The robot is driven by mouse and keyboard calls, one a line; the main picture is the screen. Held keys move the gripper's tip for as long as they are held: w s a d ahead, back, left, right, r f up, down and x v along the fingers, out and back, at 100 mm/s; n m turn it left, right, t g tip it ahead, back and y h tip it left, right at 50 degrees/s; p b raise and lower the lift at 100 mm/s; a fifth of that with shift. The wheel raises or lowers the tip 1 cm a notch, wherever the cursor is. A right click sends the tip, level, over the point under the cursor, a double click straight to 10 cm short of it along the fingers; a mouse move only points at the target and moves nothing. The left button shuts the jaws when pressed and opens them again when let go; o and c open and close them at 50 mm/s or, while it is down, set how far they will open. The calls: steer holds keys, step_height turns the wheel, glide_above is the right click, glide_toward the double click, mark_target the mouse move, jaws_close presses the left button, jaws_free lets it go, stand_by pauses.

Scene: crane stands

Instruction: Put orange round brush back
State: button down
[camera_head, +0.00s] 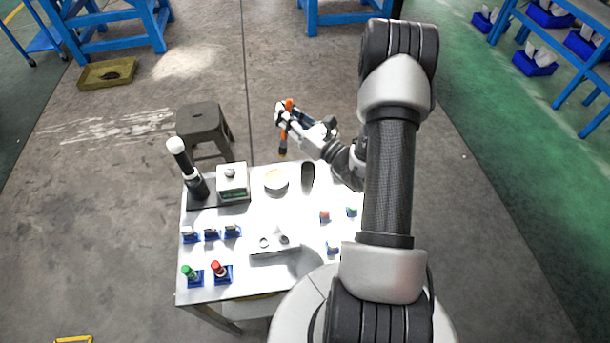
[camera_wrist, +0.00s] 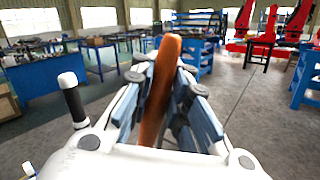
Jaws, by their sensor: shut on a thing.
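The orange round brush (camera_head: 284,134) is in my gripper (camera_head: 287,118), beyond the far edge of the white table (camera_head: 222,265) in the head view. Its orange shaft hangs roughly upright, with a dark lower end. In the wrist view the orange handle (camera_wrist: 162,85) stands between the two blue-grey fingers of my gripper (camera_wrist: 160,95), slightly tilted. The fingers are shut on it. The lower end of the brush is hidden in the wrist view. A grey block with two round openings (camera_head: 275,249) sits at the table's middle front.
On the table stand a black-and-white upright tool (camera_head: 185,165), a white box (camera_head: 232,182), a cream bowl (camera_head: 276,181) and a dark cylinder (camera_head: 307,173). Several small blue holders (camera_head: 194,278) line the left and right sides. A dark stool (camera_head: 199,120) stands behind the table.

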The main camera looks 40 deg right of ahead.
steer(key=s+d+r+h, duration=0.1)
steer(key=d+r+h, duration=0.1)
steer(key=d+h, duration=0.3)
step_height(320, 180, down, 20)
steer(key=d+b, duration=0.1)
steer(key=b, duration=0.2)
steer(key=shift+n+t+y+b, duration=0.3)
steer(key=shift+t+b, duration=0.1)
steer(key=shift+f, duration=0.1)
steer(key=shift+f+b, duration=0.35)
steer(key=c, duration=1.5)
jaws_free()
steer(key=shift+r, duration=0.1)
steer(key=shift+c, duration=0.2)
